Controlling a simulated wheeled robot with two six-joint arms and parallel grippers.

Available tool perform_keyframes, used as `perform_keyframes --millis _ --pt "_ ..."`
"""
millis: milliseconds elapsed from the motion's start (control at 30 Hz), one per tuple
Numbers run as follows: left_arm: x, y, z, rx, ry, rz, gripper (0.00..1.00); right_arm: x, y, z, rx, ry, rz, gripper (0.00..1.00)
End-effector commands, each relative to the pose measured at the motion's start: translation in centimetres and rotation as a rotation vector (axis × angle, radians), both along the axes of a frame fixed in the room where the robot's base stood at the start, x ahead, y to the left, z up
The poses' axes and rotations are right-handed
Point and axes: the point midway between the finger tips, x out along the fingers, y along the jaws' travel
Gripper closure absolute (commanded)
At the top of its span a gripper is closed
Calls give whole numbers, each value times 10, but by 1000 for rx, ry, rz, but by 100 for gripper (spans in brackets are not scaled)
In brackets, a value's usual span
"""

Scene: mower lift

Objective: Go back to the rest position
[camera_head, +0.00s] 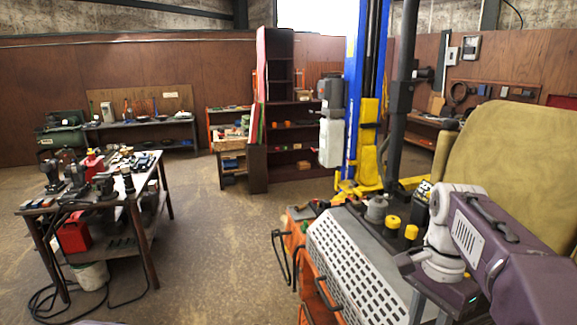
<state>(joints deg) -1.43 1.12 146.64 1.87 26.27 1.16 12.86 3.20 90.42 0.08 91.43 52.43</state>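Neither of my grippers shows in the head view. A purple and white jointed part, which looks like one of my arms, fills the lower right; its gripper end cannot be made out. A large olive padded piece (510,150) is at the right.
A workbench (85,205) crowded with tools stands at the left, with a red can (73,235) and a white bucket (90,275) below. Dark shelves (290,135) and a back bench (140,124) line the wall. The concrete floor (215,250) between is mostly open, with cables near the workbench.

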Motion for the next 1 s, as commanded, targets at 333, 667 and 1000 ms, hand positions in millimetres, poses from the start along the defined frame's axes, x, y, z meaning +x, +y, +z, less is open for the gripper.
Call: perform_keyframes --millis 333,667,1000 --pt "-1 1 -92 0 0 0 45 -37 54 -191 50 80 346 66" --pt "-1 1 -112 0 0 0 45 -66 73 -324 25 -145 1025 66" --pt "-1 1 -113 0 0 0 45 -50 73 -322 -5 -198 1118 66"
